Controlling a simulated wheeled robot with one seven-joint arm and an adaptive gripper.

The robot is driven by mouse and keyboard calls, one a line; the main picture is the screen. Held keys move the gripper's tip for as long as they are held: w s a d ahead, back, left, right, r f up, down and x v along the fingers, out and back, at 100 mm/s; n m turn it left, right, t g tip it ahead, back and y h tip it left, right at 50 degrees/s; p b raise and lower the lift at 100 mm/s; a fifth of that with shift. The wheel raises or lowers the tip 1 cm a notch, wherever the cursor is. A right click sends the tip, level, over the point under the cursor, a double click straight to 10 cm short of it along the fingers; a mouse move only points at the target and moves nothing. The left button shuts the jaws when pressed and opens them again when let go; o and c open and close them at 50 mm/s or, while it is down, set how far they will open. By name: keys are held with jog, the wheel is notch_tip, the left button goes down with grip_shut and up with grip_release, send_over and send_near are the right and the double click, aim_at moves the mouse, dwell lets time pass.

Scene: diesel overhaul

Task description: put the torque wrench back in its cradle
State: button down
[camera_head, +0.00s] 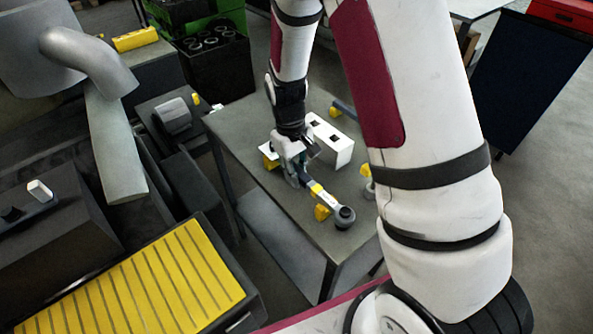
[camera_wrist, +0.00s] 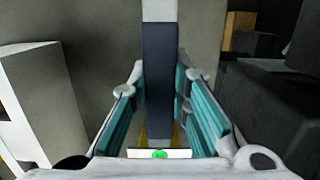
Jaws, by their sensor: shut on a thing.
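The torque wrench (camera_head: 325,199) is a long bar with a dark round head, lying along the front of the grey table. Its dark shaft (camera_wrist: 158,85) runs between my gripper's teal-padded fingers in the wrist view. My gripper (camera_head: 298,176) is shut on it; it also shows in the wrist view (camera_wrist: 162,118). A yellow cradle support (camera_head: 322,212) shows just below the wrench near its head, and another yellow piece (camera_head: 270,163) shows beside my gripper. I cannot tell whether the wrench touches the supports. My gripper hides part of the wrench.
A white slotted block (camera_head: 331,140) stands on the table (camera_head: 243,128) close behind my gripper; its side shows at left in the wrist view (camera_wrist: 38,100). Other yellow pieces (camera_head: 335,112) stand farther back. A yellow ribbed tray (camera_head: 150,285) and dark machinery lie left of the table.

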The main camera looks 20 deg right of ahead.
jog(key=shift+f+b, duration=0.3)
jog(key=shift+f, duration=0.45)
jog(key=c, duration=1.4)
grip_release()
jog(key=r, duration=0.4)
jog(key=w+r, duration=0.1)
jog(key=r, duration=0.7)
jog(key=shift+w+a, duration=0.2)
jog(key=shift+a, duration=0.05)
jog(key=s+r+m+t, duration=0.25)
jog(key=s+r, duration=0.65)
jog(key=r, duration=0.5)
jog(key=s+r+t, duration=0.1)
jog(key=s, duration=0.2)
jog(key=s+r+t, duration=0.1)
jog(key=s+r, duration=0.1)
jog(key=s, duration=0.2)
jog(key=s+r+m+t, duration=0.1)
jog(key=s, duration=0.3)
jog(key=shift+s+d+r+t+y, duration=0.15)
jog(key=shift+d+r+t+y, duration=0.15)
jog(key=shift+d+r+t, duration=0.1)
